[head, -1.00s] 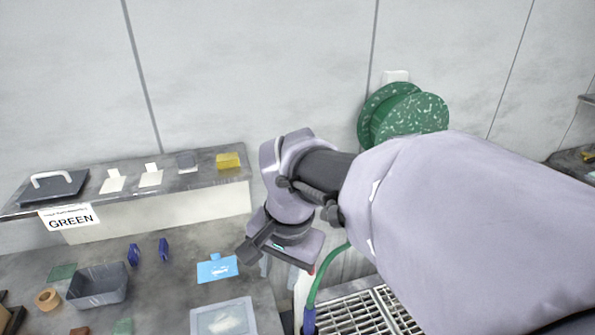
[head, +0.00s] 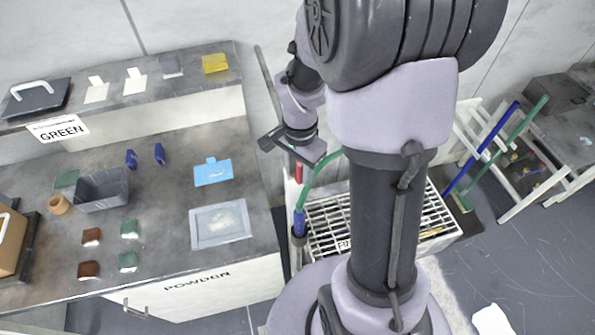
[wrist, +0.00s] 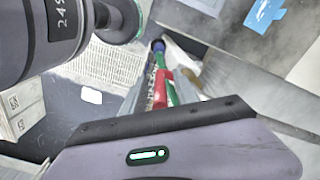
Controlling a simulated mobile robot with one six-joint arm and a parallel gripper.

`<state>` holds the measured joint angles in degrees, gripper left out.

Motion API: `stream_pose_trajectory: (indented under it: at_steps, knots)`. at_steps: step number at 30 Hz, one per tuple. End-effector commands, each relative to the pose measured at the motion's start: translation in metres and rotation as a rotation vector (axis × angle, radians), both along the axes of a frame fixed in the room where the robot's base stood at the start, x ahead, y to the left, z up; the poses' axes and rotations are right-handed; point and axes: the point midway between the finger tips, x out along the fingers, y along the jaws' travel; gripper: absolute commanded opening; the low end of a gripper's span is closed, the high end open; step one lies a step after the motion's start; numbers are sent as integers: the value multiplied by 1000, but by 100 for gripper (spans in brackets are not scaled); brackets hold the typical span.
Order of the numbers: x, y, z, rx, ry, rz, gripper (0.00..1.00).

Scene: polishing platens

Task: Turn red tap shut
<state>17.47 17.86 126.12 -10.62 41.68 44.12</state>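The red tap (head: 299,172) shows as a small upright red piece just below my gripper in the head view, beside a green hose (head: 318,178). In the wrist view the red tap (wrist: 163,88) lies between my two grey fingers, with green beside it. My gripper (wrist: 160,78) points down toward it with the fingers apart, one on each side in the picture. I cannot tell whether either finger touches the red tap. In the head view my gripper's body hides most of the fingers and the tap's upper end.
A blue hose end (head: 299,222) hangs below, beside a metal grating (head: 335,218). The grey bench (head: 170,225) on the left holds a tub (head: 102,190), a blue card (head: 213,172) and a pale tray (head: 220,224). A white rack with poles (head: 520,185) stands on the right.

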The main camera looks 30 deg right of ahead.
Motion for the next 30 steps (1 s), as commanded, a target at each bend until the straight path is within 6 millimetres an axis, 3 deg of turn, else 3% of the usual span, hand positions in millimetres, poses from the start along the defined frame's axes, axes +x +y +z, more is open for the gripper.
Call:
stream_pose_trajectory:
  at_steps: [4, 13, 19, 30]
  knots:
    - [0, 0, -12, 1, 0, 0, 36]
    - [0, 0, -14, 0, -1, 0, 36]
    - [0, 0, -14, 0, -1, 0, 0]
    - [0, 0, -14, 0, -1, 0, 0]
